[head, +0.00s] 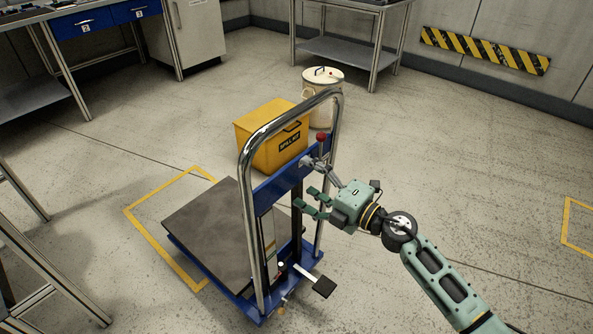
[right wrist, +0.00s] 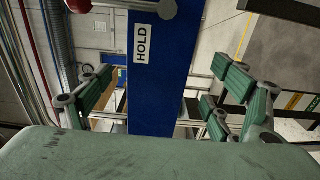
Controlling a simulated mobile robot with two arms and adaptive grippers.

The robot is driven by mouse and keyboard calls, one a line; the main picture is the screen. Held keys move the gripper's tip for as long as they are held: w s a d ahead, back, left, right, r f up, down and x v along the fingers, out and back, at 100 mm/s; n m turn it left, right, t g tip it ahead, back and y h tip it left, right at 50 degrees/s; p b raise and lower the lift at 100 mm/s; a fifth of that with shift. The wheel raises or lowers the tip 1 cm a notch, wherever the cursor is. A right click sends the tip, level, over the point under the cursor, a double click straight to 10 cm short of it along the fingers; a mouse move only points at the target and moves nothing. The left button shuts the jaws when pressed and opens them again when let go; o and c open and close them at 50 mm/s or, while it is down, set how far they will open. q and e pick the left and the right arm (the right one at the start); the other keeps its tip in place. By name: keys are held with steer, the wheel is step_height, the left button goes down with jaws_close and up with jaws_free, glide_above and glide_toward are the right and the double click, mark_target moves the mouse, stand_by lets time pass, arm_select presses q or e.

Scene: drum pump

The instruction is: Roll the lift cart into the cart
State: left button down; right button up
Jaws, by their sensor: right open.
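The lift cart has a blue frame, a tall chrome push handle (head: 247,190) and a flat grey platform (head: 212,230). It stands upright on the floor in the middle of the head view. My right gripper (head: 312,188) is open and empty beside the right side of the handle, near the blue crossbar (head: 275,184). In the right wrist view, a blue plate with a HOLD label (right wrist: 142,43) lies beyond and between the spread green fingers (right wrist: 166,100). Contact with the frame cannot be told. My left gripper is out of view.
A yellow spill kit box (head: 268,135) and a white lidded bucket (head: 323,90) stand behind the cart. Yellow floor lines (head: 150,240) run left of the platform, with another marking (head: 568,225) at far right. Workbenches line the back and left. Open floor lies right.

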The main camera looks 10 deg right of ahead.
mark_target(297, 174)
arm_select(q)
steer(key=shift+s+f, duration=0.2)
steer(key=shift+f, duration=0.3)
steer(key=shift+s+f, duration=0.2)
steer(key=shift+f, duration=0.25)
arm_select(e)
steer(key=x, duration=0.4)
steer(key=shift+w+a, duration=0.3)
steer(key=shift+c, duration=0.2)
